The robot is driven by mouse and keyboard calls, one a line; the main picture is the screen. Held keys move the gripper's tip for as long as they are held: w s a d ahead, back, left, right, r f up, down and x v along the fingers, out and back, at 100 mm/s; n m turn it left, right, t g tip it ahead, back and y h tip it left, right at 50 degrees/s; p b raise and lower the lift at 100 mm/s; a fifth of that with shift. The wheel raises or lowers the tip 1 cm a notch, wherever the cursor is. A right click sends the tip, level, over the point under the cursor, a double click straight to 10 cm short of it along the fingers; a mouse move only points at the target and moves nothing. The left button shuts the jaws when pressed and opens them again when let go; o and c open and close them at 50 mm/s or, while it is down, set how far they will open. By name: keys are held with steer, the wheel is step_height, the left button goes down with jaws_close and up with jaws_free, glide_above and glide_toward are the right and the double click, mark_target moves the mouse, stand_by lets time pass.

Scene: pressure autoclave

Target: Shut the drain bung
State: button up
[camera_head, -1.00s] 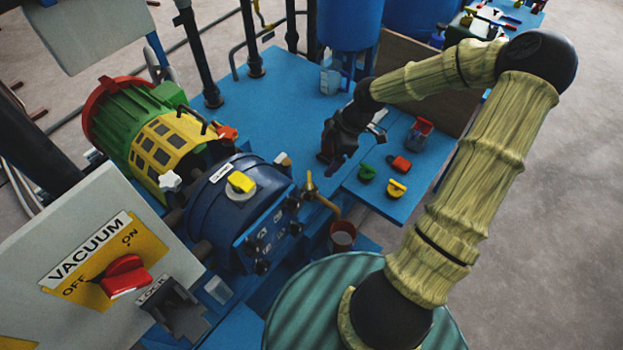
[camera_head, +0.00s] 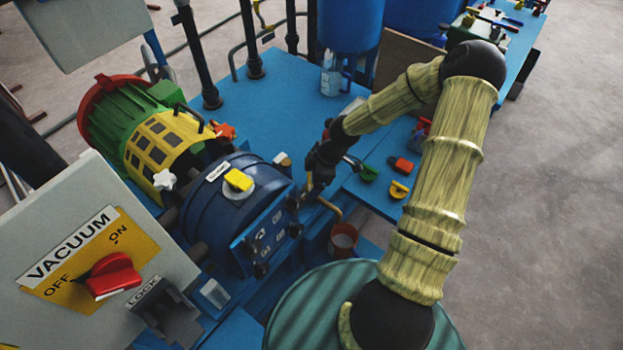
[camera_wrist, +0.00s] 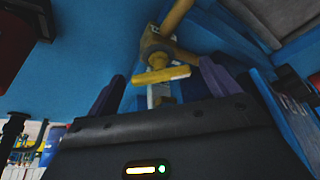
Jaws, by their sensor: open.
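The drain fitting is a brass pipe (camera_head: 330,207) that comes out beside the blue vessel and bends down toward a small bucket (camera_head: 343,236). In the wrist view, a yellow T-shaped handle (camera_wrist: 162,75), seemingly the drain bung, sits on the brass fitting (camera_wrist: 157,50). My gripper (camera_wrist: 163,72) is open, with one dark purple finger on each side of the handle and visible gaps between. In the head view my gripper (camera_head: 309,186) is at the drain fitting, hiding its top. I cannot tell whether the bung is open or shut.
The blue vessel (camera_head: 215,200) with a yellow knob (camera_head: 238,180) stands close left of my gripper. A side shelf holds a green piece (camera_head: 369,173), a red piece (camera_head: 401,164) and a yellow piece (camera_head: 399,189). The vacuum panel (camera_head: 90,255) is front left.

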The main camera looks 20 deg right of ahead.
steer(key=shift+c, duration=0.2)
steer(key=c, duration=1)
steer(key=shift+o, duration=0.3)
steer(key=shift+m, duration=0.4)
steer(key=m+t+b, duration=0.1)
steer(key=m+b, duration=0.1)
steer(key=m, duration=0.1)
steer(key=shift+s+h, duration=0.1)
steer(key=shift+h, duration=0.2)
steer(key=m+t+b, duration=0.1)
steer(key=m, duration=0.1)
steer(key=m+b, duration=0.1)
steer(key=m, duration=0.1)
steer(key=shift+a+t+h, duration=0.1)
steer(key=shift+t+h, duration=0.3)
steer(key=shift+r+m, duration=0.1)
steer(key=shift+m, duration=0.2)
steer(key=o, duration=1)
